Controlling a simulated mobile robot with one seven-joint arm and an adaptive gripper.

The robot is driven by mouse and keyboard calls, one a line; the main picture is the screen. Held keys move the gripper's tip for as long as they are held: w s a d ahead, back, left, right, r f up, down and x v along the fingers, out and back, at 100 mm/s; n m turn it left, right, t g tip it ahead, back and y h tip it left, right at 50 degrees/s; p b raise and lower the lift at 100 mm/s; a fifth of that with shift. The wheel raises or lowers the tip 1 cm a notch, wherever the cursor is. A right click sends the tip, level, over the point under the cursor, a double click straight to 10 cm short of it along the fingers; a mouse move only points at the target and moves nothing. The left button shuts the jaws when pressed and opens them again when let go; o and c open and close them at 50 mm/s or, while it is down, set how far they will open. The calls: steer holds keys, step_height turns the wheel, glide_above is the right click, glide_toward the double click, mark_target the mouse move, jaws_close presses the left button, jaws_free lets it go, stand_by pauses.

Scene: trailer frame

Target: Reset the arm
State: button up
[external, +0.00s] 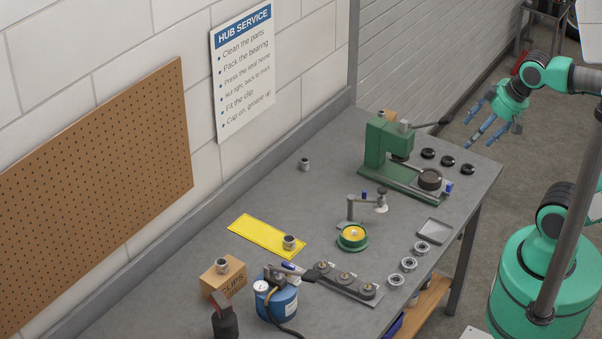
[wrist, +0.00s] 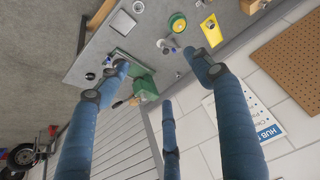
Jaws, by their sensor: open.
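My gripper (external: 486,122) is at the upper right in the external view. It is raised clear of the grey workbench, beyond its far right end, with its blue fingers spread and empty. In the wrist view, the fingers of my gripper (wrist: 163,75) are wide apart with nothing between them. The workbench (external: 330,200) lies to the left of my arm. It also shows upside down at the top of the wrist view (wrist: 110,45).
A green press (external: 378,143) stands at the bench's far end, with several black caps (external: 447,160) beside it. A yellow mat (external: 258,233), a blue canister (external: 282,304) and a cardboard box (external: 222,280) are nearer the front. A motorcycle (wrist: 22,158) shows at lower left in the wrist view.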

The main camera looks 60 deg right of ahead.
steer(key=shift+f+b, duration=1.4)
steer(key=shift+f, duration=0.55)
